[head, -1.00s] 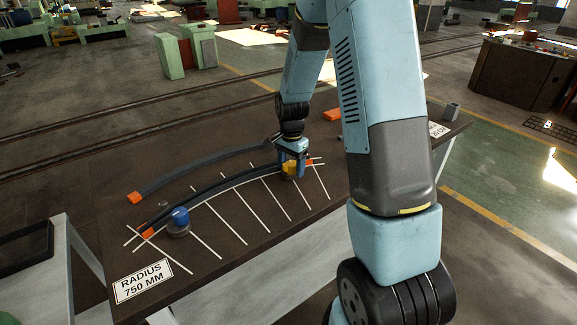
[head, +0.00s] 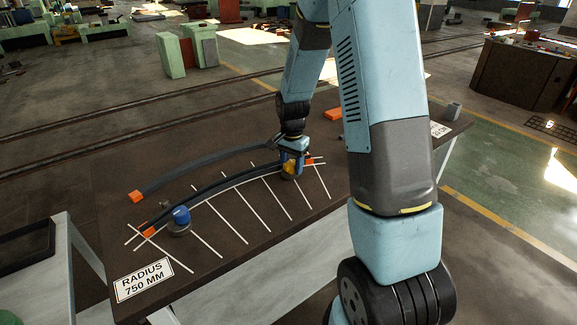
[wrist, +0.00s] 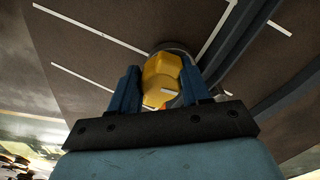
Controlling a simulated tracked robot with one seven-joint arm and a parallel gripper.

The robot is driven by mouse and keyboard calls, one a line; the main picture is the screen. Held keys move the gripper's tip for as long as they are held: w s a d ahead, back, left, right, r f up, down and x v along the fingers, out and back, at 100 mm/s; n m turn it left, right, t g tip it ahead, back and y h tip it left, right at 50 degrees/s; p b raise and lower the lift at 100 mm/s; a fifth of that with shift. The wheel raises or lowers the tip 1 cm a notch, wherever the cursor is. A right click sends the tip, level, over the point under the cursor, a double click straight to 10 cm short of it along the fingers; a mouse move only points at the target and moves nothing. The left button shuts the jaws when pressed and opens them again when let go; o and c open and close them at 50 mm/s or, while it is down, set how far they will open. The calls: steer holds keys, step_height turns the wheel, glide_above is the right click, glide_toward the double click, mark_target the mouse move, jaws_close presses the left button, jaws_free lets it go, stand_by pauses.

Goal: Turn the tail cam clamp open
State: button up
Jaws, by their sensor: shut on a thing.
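The yellow clamp knob (wrist: 160,78) sits between the two blue fingers of my gripper (wrist: 160,85) in the wrist view, and the fingers are shut on it. In the head view my gripper (head: 291,165) is at the right end of the curved dark bar (head: 225,183), with a bit of yellow showing below the fingers. The clamp's round grey base shows behind the knob in the wrist view. A second clamp with a blue knob (head: 181,215) stands beside the bar's left end. I cannot tell how far the yellow knob is turned.
A second curved bar (head: 205,166) with an orange end lies behind the first on the brown table (head: 250,225). White lines cross the front bar. A "RADIUS 750 MM" sign (head: 144,282) is at the front left. An orange block (head: 333,114) lies behind my arm.

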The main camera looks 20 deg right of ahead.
steer(key=n, duration=0.4)
steer(key=shift+s+d+f, duration=0.1)
steer(key=shift+s+d, duration=0.05)
steer(key=shift+s, duration=0.1)
steer(key=n, duration=0.9)
steer(key=shift+d, duration=0.1)
steer(key=shift+n, duration=1.7)
steer(key=o, duration=1)
steer(key=shift+w, duration=0.1)
